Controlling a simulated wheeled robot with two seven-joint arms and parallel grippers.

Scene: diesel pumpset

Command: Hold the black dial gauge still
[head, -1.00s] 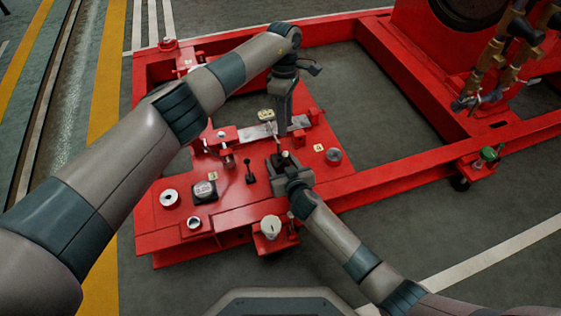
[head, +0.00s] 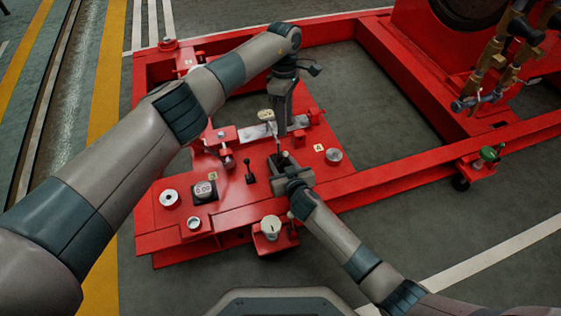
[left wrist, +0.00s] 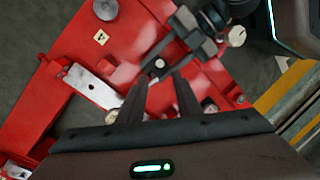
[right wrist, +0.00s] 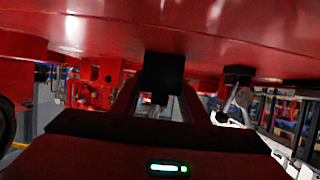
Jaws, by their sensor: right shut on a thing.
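The black dial gauge (head: 283,157) appears as a small dark piece standing on the red plate, mostly hidden by my grippers. My right gripper (head: 281,163) is shut around it from the front. In the right wrist view the black block (right wrist: 163,74) sits between the fingertips, against the red surface. My left gripper (head: 279,128) points down just behind and above it. In the left wrist view its fingers (left wrist: 163,76) are apart and empty, with a pale round top (left wrist: 159,64) just beyond their tips. I cannot tell whether they touch it.
A black readout box (head: 204,191) with a lit display sits left on the red plate (head: 232,196). A black lever (head: 250,172), a silver bar (head: 256,132) and several round pale knobs stand around. Red frame rails (head: 400,177) run to the right.

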